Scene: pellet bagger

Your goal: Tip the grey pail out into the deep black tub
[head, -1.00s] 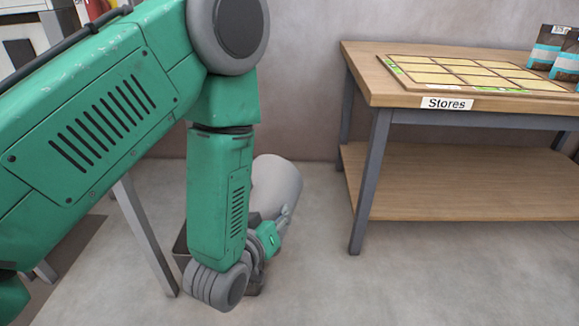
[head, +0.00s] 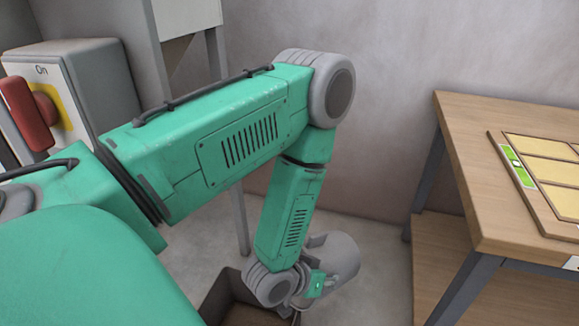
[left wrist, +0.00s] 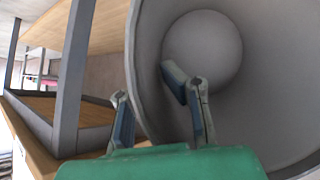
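The grey pail (head: 338,258) is tilted well over beside the deep black tub (head: 213,296), its closed end up and to the right. My left gripper (head: 308,284) is at the pail's lower left end. In the left wrist view the fingers of my left gripper (left wrist: 160,112) straddle the pail's rim, one outside and one inside. The pail (left wrist: 255,85) shows a bare inner wall and bottom, with nothing seen in it. The tub's near part is cut off by the frame, and its inside looks brown. My right gripper is not in view.
A wooden bench (head: 470,190) with a yellow-panelled board (head: 550,170) and a lower shelf (head: 440,265) stands to the right. A grey box with a red switch (head: 28,112) marked On is at the left. A thin grey leg (head: 240,218) stands behind my arm.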

